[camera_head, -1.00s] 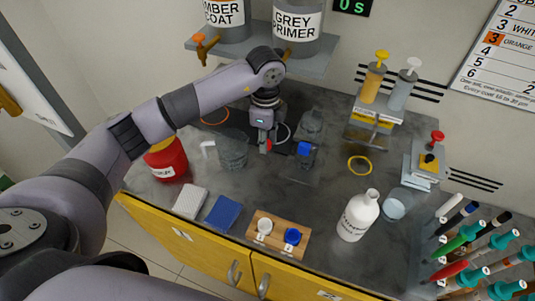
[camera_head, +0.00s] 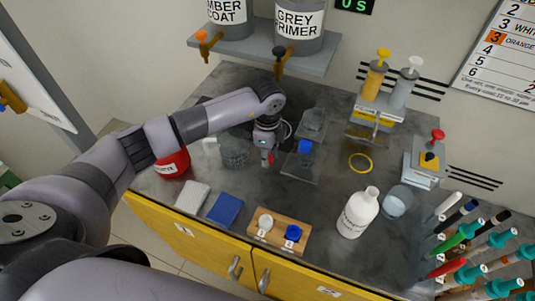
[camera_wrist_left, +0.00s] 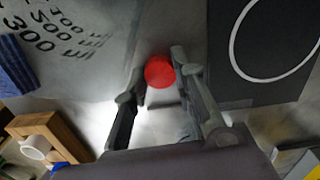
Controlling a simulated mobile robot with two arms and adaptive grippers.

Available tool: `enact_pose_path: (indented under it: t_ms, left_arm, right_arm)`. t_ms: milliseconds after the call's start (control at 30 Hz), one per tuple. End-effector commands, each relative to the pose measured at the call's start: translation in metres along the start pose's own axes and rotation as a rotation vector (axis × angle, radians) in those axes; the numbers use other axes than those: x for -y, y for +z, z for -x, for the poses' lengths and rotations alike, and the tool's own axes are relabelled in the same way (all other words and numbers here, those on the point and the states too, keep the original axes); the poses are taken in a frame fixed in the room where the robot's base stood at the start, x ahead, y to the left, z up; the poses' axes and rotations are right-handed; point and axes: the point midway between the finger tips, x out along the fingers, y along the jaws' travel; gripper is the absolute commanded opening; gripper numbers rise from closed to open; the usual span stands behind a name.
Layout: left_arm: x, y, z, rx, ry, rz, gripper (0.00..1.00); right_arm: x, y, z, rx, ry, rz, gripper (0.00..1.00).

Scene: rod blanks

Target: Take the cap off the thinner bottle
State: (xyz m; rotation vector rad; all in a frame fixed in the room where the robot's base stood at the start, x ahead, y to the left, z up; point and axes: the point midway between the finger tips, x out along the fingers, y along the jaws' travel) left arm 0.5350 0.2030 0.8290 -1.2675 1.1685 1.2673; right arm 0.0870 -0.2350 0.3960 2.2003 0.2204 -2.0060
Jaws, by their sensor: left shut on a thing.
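My left gripper (camera_head: 266,152) points down over the middle of the counter. In the left wrist view its fingers (camera_wrist_left: 160,85) are shut on a round red cap (camera_wrist_left: 160,72). The same red cap (camera_head: 268,158) shows small at the fingertips in the head view; whether it touches the counter I cannot tell. A red container (camera_head: 173,162) with a white label stands at the left, its top hidden by my arm and its label not fully readable. A white bottle (camera_head: 357,213) with dark lettering stands at the front right, with no separate cap visible. My right gripper is not in view.
A clear beaker (camera_head: 235,152) stands just left of the gripper, and a blue-topped item (camera_head: 305,147) to its right. A wooden block (camera_head: 279,234) holds white and blue pieces in front. Pens crowd the right edge. Counter between block and gripper is clear.

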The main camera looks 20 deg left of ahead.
Motion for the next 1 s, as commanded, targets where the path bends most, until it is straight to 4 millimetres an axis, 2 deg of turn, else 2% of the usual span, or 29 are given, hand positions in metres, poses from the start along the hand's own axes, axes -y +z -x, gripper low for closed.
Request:
enact_pose_path:
  t_ms: [300,633,767,1000]
  left_arm:
    - [-0.001,0.0,-0.001,0.001,0.002,0.0,0.44]
    - [0.0,0.0,0.001,0.0,0.001,0.0,0.45]
    - [0.001,0.0,0.011,0.0,-0.001,0.001,0.45]
    - [0.001,0.0,0.06,-0.001,-0.004,0.0,0.45]
  right_arm:
    - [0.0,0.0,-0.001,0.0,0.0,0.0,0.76]
    - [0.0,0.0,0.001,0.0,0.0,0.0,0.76]
    - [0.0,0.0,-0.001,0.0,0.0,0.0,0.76]
    - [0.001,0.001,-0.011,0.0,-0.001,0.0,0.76]
